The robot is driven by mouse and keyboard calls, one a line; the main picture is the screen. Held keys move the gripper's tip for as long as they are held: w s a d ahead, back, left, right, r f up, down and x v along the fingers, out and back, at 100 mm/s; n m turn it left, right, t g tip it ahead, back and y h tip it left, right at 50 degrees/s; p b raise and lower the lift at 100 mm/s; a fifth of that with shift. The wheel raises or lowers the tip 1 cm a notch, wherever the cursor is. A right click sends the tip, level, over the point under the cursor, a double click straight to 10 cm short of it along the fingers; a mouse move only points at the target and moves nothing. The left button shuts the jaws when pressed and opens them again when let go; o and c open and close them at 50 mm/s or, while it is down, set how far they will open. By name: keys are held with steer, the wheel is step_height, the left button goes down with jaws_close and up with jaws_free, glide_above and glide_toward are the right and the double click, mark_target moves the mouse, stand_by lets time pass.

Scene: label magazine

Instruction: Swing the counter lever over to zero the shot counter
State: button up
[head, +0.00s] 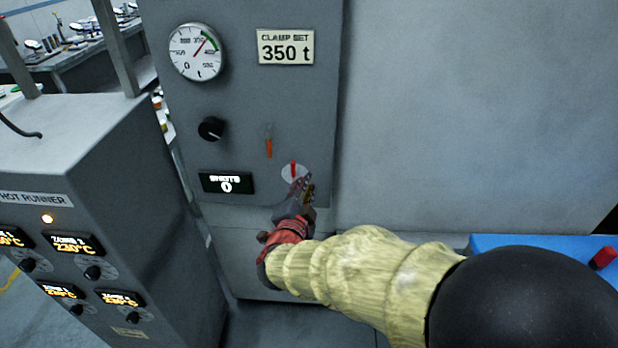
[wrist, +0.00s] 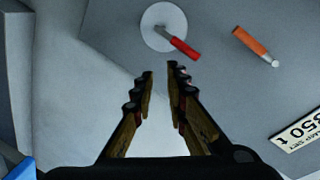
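A short red lever (head: 293,168) stands near upright on a white round disc (head: 286,175) on the grey machine panel. In the wrist view the red lever (wrist: 180,44) lies just beyond my fingertips, apart from them. An orange-handled lever (head: 268,147) is up and left of it; it also shows in the wrist view (wrist: 249,41). No label tells which one is the counter lever. The shot counter display (head: 227,183) reads SHOTS 0. My gripper (head: 305,184) is by the disc's lower right, covering part of it. In the wrist view its fingers (wrist: 160,76) are parted and empty.
A black knob (head: 211,129), a pressure gauge (head: 197,52) and a CLAMP SET 350 t plate (head: 286,47) are on the same panel. A hot runner cabinet (head: 100,200) stands at left. A blue surface (head: 530,243) is at right.

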steer(key=v, duration=0.5)
stand_by(0.4)
